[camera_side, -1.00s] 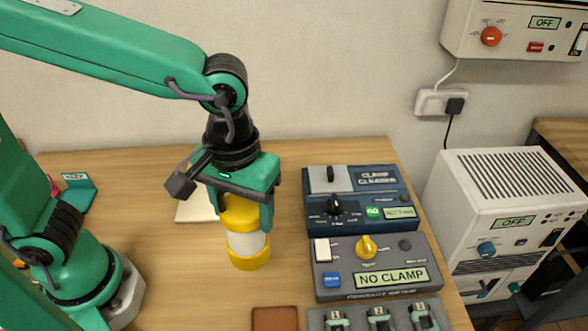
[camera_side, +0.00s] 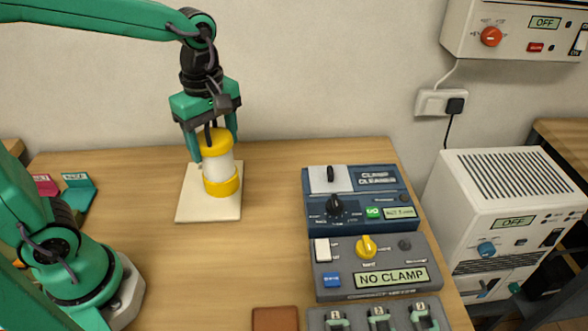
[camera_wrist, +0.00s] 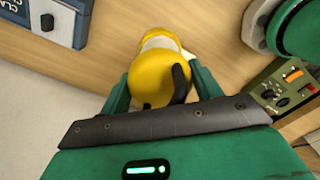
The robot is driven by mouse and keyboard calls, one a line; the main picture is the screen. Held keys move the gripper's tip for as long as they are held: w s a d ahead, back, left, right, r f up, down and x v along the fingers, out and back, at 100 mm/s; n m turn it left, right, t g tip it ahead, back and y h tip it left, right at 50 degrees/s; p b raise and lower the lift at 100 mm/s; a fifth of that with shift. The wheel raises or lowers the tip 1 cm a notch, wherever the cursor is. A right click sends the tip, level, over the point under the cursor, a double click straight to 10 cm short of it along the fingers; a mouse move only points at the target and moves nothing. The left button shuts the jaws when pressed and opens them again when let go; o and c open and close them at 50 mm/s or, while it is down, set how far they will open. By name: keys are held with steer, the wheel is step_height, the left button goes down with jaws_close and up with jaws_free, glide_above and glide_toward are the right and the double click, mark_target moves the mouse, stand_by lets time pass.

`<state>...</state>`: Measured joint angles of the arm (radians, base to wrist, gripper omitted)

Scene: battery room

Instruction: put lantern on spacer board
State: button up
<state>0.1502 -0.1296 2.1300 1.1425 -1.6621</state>
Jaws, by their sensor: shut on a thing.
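The lantern (camera_side: 218,172) is a white cylinder with a yellow top and a yellow base. In the side view it is upright over the spacer board (camera_side: 205,213), a cream rectangular board at the back of the bench. I cannot tell whether the lantern's base touches the board. My gripper (camera_side: 214,148) is above the lantern, pointing down, with its fingers on either side of the yellow top. It is shut on the lantern. In the wrist view the lantern's yellow top (camera_wrist: 155,78) and dark handle sit between the green fingers.
The blue clamp cleaner (camera_side: 358,200) and the grey NO CLAMP box (camera_side: 372,265) stand to the right. A brown pad (camera_side: 275,318) and several clamps (camera_side: 380,318) are at the front. Small labelled stands (camera_side: 78,192) are at the left. The bench middle is clear.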

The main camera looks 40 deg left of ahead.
steer(key=shift+w+a+n, duration=0.1)
steer(key=shift+a+n, duration=0.2)
steer(key=shift+a, duration=0.15)
steer(key=w+a+f, duration=0.3)
steer(key=a+f, duration=0.4)
steer(key=a, duration=0.4)
steer(key=shift+w, duration=0.4)
steer(key=shift+f, duration=1.95)
steer(key=shift+f, duration=0.2)
steer(key=o, duration=1.6)
steer(key=shift+r, duration=0.1)
